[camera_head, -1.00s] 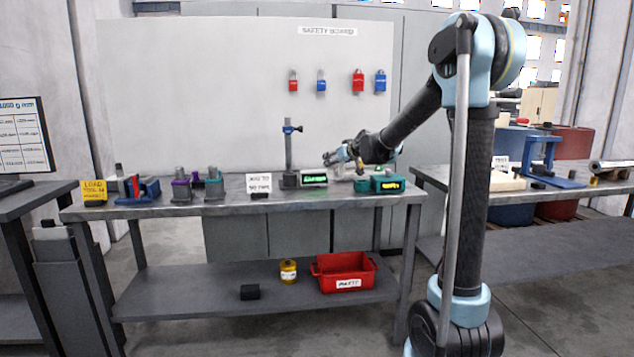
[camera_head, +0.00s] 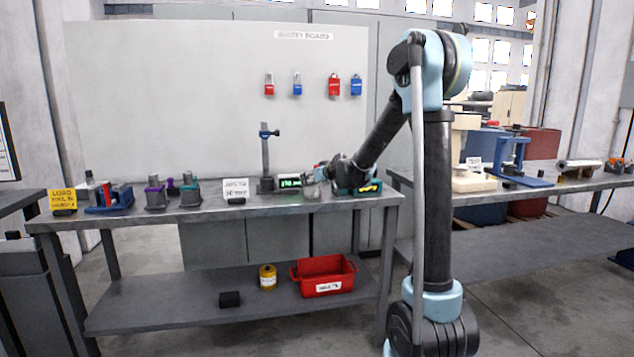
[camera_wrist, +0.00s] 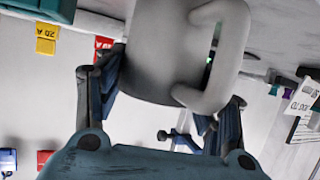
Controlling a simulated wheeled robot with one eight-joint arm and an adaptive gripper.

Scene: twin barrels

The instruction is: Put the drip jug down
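The drip jug, a plain grey jug with a looped handle, fills the upper middle of the wrist view (camera_wrist: 165,62). My gripper (camera_wrist: 160,100) has its dark blue fingers on either side of the jug and appears closed on it. In the head view the small grey jug (camera_head: 312,189) is at my gripper (camera_head: 322,174), over the right part of the workbench top (camera_head: 215,210). I cannot tell whether its base touches the bench. The inner finger contact is partly hidden by the jug.
A post stand (camera_head: 266,160) and a green-lit display (camera_head: 290,182) are just left of the jug. A white sign (camera_head: 236,188) and several small fixtures stand further left. A teal unit (camera_head: 358,188) is close on the right. A red bin (camera_head: 325,276) sits on the lower shelf.

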